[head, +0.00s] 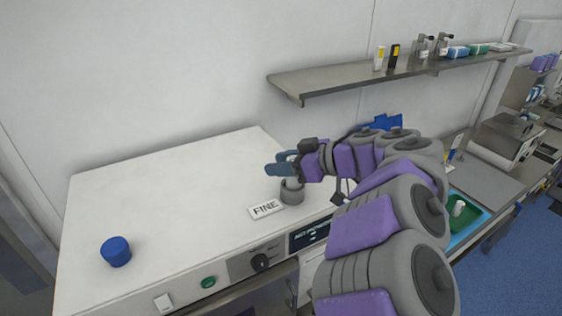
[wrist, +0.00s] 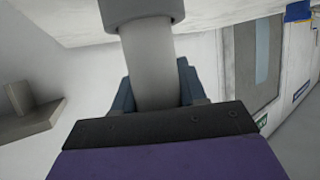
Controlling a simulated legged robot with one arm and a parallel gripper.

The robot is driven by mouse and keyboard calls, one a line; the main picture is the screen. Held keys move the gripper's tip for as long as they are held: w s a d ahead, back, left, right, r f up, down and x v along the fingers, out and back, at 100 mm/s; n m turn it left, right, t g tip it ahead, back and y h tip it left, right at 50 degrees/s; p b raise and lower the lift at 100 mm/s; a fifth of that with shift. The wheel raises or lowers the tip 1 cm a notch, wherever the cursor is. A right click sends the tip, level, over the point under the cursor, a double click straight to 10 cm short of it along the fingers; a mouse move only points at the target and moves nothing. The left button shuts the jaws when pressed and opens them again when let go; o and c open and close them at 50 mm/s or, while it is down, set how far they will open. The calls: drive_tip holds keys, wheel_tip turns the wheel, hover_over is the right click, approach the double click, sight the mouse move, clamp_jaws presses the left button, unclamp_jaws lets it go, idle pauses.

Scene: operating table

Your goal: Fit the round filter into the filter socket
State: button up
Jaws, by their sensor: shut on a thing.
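The round filter is a light grey cylinder (wrist: 150,62) between the two blue fingers of my gripper (wrist: 155,90) in the wrist view. My gripper (head: 281,166) is shut on it above the filter socket (head: 292,195), a short grey round cup on the white worktop. In the wrist view the filter's far end meets a wider, darker grey ring (wrist: 140,12), which looks like the socket. The filter looks roughly upright over it. How deep its end sits in the ring is hidden. In the head view the fingers cover most of the filter.
A "FINE" label (head: 265,209) lies left of the socket. A control panel with a knob (head: 260,262) runs along the front. A wall shelf (head: 340,82) is above. The worktop's middle is clear.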

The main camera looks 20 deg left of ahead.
drive_tip(key=shift+a+f, duration=0.1)
drive_tip(key=shift+f, duration=0.6)
idle(0.5)
drive_tip(key=o, duration=1.2)
drive_tip(key=shift+c, duration=0.2)
